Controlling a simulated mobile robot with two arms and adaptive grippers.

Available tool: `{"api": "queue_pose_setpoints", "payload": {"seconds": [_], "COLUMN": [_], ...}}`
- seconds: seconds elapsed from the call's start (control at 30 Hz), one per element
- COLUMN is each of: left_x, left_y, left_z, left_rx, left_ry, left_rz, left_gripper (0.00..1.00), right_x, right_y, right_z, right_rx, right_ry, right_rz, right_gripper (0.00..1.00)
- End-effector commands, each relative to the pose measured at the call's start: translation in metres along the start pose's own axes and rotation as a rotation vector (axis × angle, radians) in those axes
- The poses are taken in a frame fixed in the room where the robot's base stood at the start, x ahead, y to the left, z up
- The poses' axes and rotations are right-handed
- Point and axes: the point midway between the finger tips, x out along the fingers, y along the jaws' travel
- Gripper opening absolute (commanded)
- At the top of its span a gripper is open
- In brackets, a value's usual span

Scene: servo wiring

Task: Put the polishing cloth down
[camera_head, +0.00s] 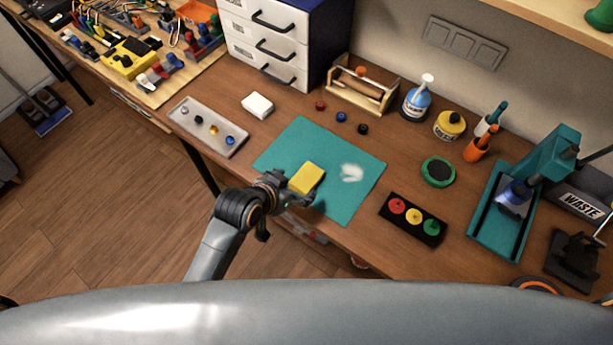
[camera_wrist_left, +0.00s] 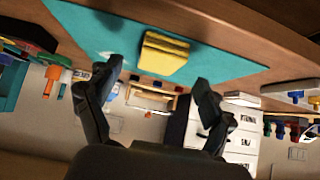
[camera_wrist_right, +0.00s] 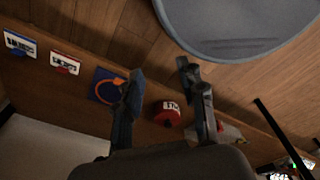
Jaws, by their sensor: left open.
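The yellow polishing cloth (camera_head: 306,178) looks like a thick folded pad and lies on the teal mat (camera_head: 342,208). A white smear (camera_head: 351,172) is on the mat to its right. My left gripper (camera_head: 292,188) is open at the cloth's near left side. In the left wrist view the cloth (camera_wrist_left: 163,53) shows just beyond the gap between the spread fingertips (camera_wrist_left: 160,75), and the fingers do not hold it. My right gripper (camera_wrist_right: 162,72) is open and empty in the right wrist view; it is out of the head view.
A grey tray (camera_head: 190,129) with small coloured parts and a white block (camera_head: 257,104) lie left of the mat. A black panel with coloured buttons (camera_head: 412,219) lies right of it. Bottles (camera_head: 416,104), a green round pad (camera_head: 438,171) and a teal press (camera_head: 548,158) stand farther right.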

Motion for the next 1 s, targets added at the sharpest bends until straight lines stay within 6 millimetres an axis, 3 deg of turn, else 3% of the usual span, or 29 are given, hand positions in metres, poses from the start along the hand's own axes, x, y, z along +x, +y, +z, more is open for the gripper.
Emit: {"api": "queue_pose_setpoints", "payload": {"seconds": [0.3, 0.6, 0.83, 1.0], "left_x": [0.038, 0.042, 0.042, 0.042], "left_y": [-0.001, -0.001, -0.001, -0.001], "left_z": [0.001, 0.001, 0.002, 0.002], "left_rx": [-0.002, -0.001, -0.001, -0.001], "left_ry": [0.0, 0.0, 0.0, 0.0], "left_rz": [0.0, 0.0, 0.0, 0.0], "left_gripper": [0.81, 0.81, 0.36, 0.28], "right_x": [-0.012, -0.011, -0.011, -0.011], "right_y": [0.001, -0.004, -0.012, -0.011], "right_z": [0.0, 0.003, 0.003, 0.003], "right_rx": [0.001, 0.001, 0.001, 0.001], "right_ry": [-0.001, -0.007, -0.007, -0.007], "right_rz": [0.001, -0.005, -0.014, -0.014], "right_gripper": [0.4, 0.4, 0.4, 0.4]}}
